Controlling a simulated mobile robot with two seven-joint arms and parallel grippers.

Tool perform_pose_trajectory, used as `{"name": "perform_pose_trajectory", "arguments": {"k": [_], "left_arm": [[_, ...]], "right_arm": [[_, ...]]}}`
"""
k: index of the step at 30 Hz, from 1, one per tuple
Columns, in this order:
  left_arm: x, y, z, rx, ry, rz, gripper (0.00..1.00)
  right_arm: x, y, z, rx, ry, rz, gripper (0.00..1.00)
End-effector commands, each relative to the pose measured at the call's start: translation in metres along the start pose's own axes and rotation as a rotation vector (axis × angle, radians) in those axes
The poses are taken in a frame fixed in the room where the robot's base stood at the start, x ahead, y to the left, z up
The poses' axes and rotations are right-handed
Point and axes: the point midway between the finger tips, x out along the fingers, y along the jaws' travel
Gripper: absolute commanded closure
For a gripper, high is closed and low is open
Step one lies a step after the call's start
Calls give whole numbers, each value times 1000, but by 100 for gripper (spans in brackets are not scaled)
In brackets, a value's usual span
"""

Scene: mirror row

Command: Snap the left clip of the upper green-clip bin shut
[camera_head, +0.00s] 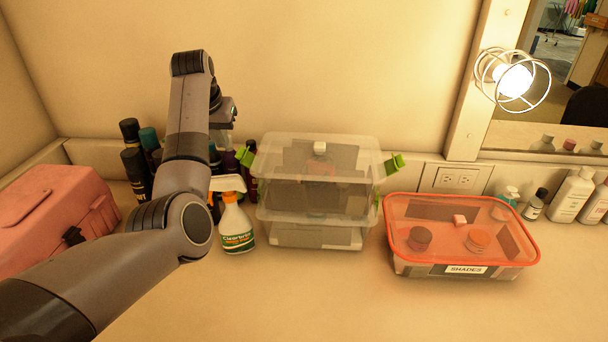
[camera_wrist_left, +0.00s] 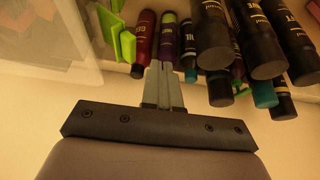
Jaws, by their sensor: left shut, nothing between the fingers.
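The upper green-clip bin (camera_head: 320,160) is clear plastic and sits stacked on a similar clear lower bin (camera_head: 312,234) in the head view. Its left clip (camera_head: 245,157) is green and sticks out from the left side, standing open. Its right green clip (camera_head: 394,164) also angles outward. My left gripper (camera_head: 223,135) is just left of and above the left clip, partly hidden by my arm. In the left wrist view its fingers (camera_wrist_left: 164,68) are together and empty, apart from the green clips (camera_wrist_left: 124,46) at upper left. My right gripper is out of view.
A spray bottle (camera_head: 236,226) stands just left of the bins, with several dark bottles (camera_head: 135,172) behind my arm. A pink case (camera_head: 55,218) is at far left. A red-rimmed bin (camera_head: 462,270) labelled SHADES sits right. The front counter is clear.

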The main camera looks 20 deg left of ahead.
Motion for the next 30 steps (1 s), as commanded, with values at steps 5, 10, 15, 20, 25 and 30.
{"name": "perform_pose_trajectory", "arguments": {"k": [5, 10, 15, 20, 25, 30], "left_arm": [[0, 0, 0, 0, 0, 0, 100], [3, 0, 2, 0, -1, 0, 100], [9, 0, 4, 0, -1, 0, 100], [15, 0, 7, 0, -1, -1, 100], [22, 0, 10, 0, -1, -1, 100], [28, 0, 12, 0, 0, 0, 100]], "right_arm": [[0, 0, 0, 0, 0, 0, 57], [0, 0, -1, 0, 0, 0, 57], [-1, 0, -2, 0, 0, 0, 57], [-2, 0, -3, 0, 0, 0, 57], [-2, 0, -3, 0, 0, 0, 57], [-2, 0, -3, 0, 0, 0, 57]]}}
